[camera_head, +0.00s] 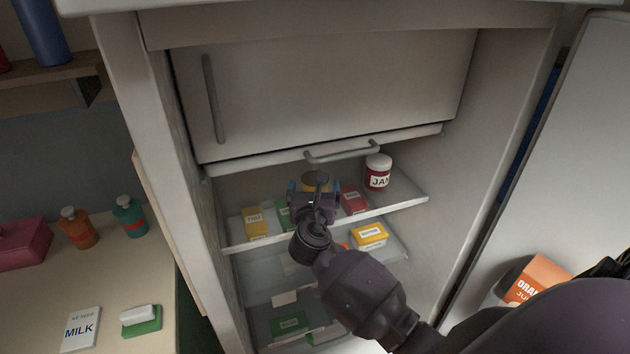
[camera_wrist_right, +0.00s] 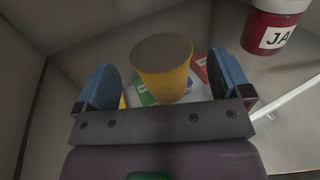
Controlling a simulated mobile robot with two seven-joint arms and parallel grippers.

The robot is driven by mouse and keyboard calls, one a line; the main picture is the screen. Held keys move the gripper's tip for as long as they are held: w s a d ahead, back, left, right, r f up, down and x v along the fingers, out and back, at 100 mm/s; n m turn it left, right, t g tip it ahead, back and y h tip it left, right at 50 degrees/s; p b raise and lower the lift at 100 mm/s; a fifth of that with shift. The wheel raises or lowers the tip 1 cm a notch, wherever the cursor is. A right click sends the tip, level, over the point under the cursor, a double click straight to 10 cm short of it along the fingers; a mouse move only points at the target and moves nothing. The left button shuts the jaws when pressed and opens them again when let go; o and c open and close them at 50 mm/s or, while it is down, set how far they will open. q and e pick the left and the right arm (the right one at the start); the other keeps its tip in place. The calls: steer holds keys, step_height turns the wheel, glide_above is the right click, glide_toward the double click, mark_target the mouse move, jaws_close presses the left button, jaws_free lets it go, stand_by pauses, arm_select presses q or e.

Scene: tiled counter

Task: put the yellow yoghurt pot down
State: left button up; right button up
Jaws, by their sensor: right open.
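The yellow yoghurt pot (camera_wrist_right: 160,72) is upright between the blue finger pads of my right gripper (camera_wrist_right: 165,88) in the wrist view, with gaps on both sides. My left gripper is not in view.
A jam jar (camera_head: 378,172) stands to the right on the same shelf. A yellow carton (camera_head: 255,222), a green carton (camera_head: 283,212) and a red carton (camera_head: 354,201) sit near the gripper. The freezer door (camera_head: 330,90) is shut above. A yellow box (camera_head: 369,236) is lower down.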

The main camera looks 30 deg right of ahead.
steer(key=v, duration=0.8)
steer(key=s+a+f+m+g+y, duration=0.2)
steer(key=s+f+m+y, duration=0.8)
steer(key=s+f+m, duration=0.9)
steer(key=f+m, duration=0.1)
steer(key=m, duration=0.7)
steer(key=shift+s+m+g, duration=0.35)
steer(key=shift+m+g, duration=0.05)
steer(key=shift+a, duration=0.15)
steer(key=shift+c, duration=0.4)
